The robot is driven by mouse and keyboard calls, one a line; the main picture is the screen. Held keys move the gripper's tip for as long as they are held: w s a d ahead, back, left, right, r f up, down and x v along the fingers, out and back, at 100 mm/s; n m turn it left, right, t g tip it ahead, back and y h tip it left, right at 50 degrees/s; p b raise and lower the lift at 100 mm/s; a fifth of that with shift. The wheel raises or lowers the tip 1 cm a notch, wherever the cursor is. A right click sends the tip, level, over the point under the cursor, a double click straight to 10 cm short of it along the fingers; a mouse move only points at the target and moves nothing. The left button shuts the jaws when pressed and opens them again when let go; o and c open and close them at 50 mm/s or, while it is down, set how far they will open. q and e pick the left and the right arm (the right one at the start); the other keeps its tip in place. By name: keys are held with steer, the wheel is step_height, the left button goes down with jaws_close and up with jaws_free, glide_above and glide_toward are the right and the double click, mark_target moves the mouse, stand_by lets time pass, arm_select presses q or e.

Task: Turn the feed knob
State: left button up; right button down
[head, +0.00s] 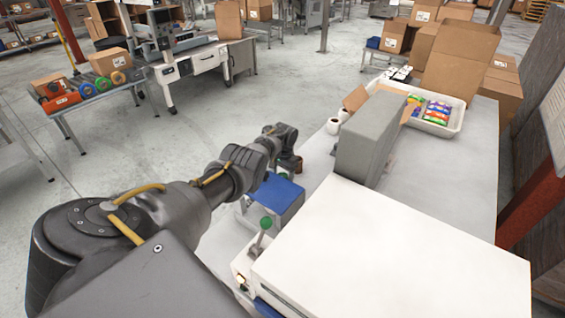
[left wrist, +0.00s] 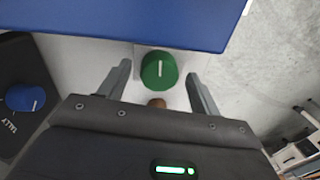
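A round green knob (left wrist: 159,70) with a white pointer line shows in the left wrist view, beside the edge of a blue surface. No label for it can be read. The pointer line stands roughly upright in that picture. My left gripper (left wrist: 158,76) is open, one finger on each side of the green knob, with a gap to both. In the head view my left gripper (head: 290,163) is at the far end of the blue-topped box (head: 279,201), and its fingers are hard to make out. A blue knob (left wrist: 25,98) sits on a black panel marked TALLY. My right gripper is not in view.
A lever with a green ball (head: 265,224) stands beside a large white housing (head: 390,255). A grey upright box (head: 364,135) and a white tray of coloured packs (head: 448,130) stand on the table. A small brown round thing (left wrist: 157,103) lies below the green knob.

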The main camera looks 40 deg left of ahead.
mark_target(282, 175)
arm_select(q)
steer(key=shift+r, duration=0.35)
step_height(282, 175, up, 2)
steer(key=shift+r+p, duration=0.2)
steer(key=shift+p, duration=0.6)
step_height(282, 175, up, 8)
steer(key=shift+d+f+b, duration=0.15)
steer(key=shift+d+b, duration=0.15)
steer(key=shift+b, duration=0.15)
